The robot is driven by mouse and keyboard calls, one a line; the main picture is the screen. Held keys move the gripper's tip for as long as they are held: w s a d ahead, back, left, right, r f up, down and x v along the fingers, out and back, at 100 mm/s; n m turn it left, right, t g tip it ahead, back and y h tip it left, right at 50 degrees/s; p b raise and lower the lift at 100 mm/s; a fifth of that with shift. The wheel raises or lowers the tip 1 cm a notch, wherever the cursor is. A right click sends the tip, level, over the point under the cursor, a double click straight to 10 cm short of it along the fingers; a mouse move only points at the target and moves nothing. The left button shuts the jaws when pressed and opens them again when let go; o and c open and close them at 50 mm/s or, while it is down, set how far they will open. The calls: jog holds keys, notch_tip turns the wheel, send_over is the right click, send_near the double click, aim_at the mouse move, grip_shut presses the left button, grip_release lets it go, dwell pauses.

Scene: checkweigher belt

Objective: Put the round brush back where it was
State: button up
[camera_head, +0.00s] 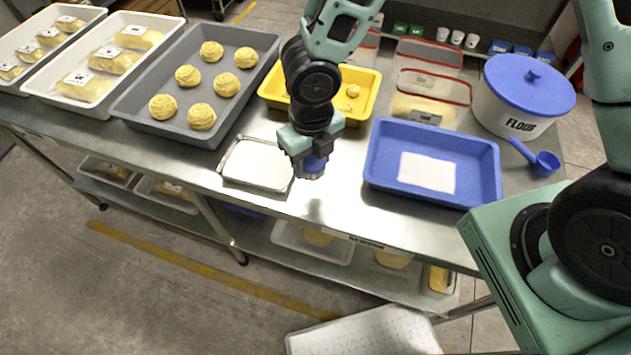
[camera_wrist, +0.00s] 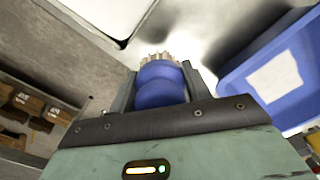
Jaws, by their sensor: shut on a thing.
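The round brush (camera_wrist: 160,90) has a blue rounded handle and pale bristles, which point away from my wrist in the wrist view. My gripper (camera_wrist: 158,88) is shut on its blue handle. In the head view my gripper (camera_head: 309,166) holds the brush (camera_head: 314,163) near the front edge of the steel table (camera_head: 330,205), between the light metal tray and the blue tray. I cannot tell the exact height of the brush above the table.
A light metal tray (camera_head: 257,184) lies left of my gripper and a blue tray (camera_head: 478,200) with a white sheet lies right. A grey tray (camera_head: 152,128) of dough pieces, a yellow tray (camera_head: 370,92), a flour tub (camera_head: 512,115) and a blue scoop (camera_head: 544,162) stand around. Bare steel shows between the trays.

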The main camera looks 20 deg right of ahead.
aim_at(312, 189)
notch_tip(312, 189, down, 7)
jog(key=shift+f+b, duration=0.15)
jog(key=shift+b, duration=0.5)
jog(key=shift+f, duration=0.15)
jog(key=o, duration=1)
jog(key=shift+c, duration=0.2)
